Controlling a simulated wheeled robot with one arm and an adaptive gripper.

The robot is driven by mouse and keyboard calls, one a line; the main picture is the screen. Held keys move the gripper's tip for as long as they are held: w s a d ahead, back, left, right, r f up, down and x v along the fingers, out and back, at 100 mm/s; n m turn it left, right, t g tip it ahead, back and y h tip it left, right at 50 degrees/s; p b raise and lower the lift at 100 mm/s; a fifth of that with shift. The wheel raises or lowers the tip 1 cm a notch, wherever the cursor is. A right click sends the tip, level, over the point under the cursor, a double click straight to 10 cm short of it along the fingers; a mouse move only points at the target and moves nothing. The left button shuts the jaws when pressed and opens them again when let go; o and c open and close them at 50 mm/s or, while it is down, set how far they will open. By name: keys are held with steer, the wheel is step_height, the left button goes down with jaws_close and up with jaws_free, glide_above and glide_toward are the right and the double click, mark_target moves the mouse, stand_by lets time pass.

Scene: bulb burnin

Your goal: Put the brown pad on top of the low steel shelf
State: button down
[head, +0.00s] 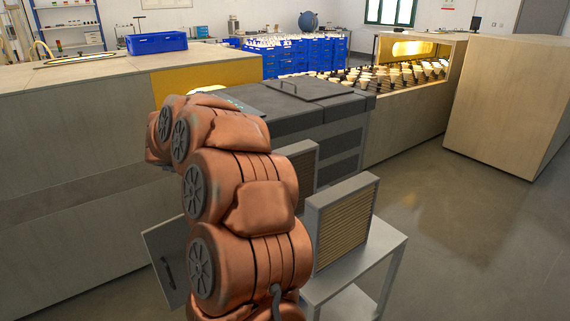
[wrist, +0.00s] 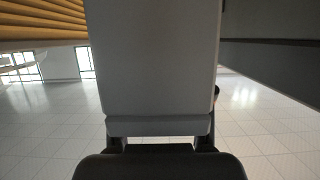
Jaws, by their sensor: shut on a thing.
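My gripper (wrist: 160,146) shows at the bottom of the wrist view, shut on a flat grey-framed piece that fills the middle of that view. This looks like the brown pad (head: 303,163), whose grey frame and narrow brown face show beside the dark machine in the head view. My arm hides much of it, and my gripper is hidden there. The low steel shelf (head: 385,257) stands at the lower right. A second grey-framed pad (head: 342,226) with tan pleats stands upright on it. Brown pleats (wrist: 40,18) also show at the upper left of the wrist view.
The dark grey machine (head: 330,110) stands just behind the held piece. A grey panel with a handle (head: 165,262) sticks out left of my arm. A wooden cabinet (head: 510,105) stands at the right. The floor (head: 455,245) right of the shelf is clear.

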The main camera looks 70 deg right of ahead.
steer(key=shift+s+d+f, duration=0.1)
steer(key=shift+s+d, duration=0.2)
steer(key=shift+d, duration=0.55)
steer(key=shift+s+d+f, duration=0.1)
steer(key=shift+s+d, duration=0.15)
steer(key=shift+d, duration=0.6)
steer(key=shift+s+d+f, duration=0.1)
steer(key=shift+s+d, duration=0.2)
steer(key=shift+d, duration=0.55)
steer(key=shift+w+a+f, duration=0.1)
steer(key=shift+f, duration=1.7)
steer(key=shift+c, duration=2.3)
jaws_free()
steer(key=v, duration=1.2)
